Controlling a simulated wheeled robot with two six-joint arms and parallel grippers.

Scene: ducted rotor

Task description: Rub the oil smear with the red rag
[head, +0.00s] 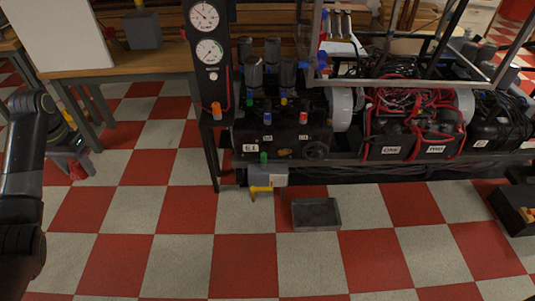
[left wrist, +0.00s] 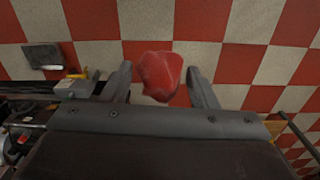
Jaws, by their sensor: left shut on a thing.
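My left gripper (head: 72,160) is at the left of the head view, over the checkered floor and beside the workbench leg. It is shut on the red rag (head: 78,173), of which only a small part shows there. In the left wrist view the rag (left wrist: 160,76) is a crumpled red lump between the two grey fingers, with floor tiles behind it. I cannot make out the oil smear in either view. My right gripper is not in view.
A workbench (head: 120,72) stands at the back left. A gauge panel (head: 211,60) and a rack of black machinery (head: 290,130) with red cables fill the back. A grey tray (head: 316,214) lies on the floor, and a dark box (head: 515,212) stands at right. The front floor is clear.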

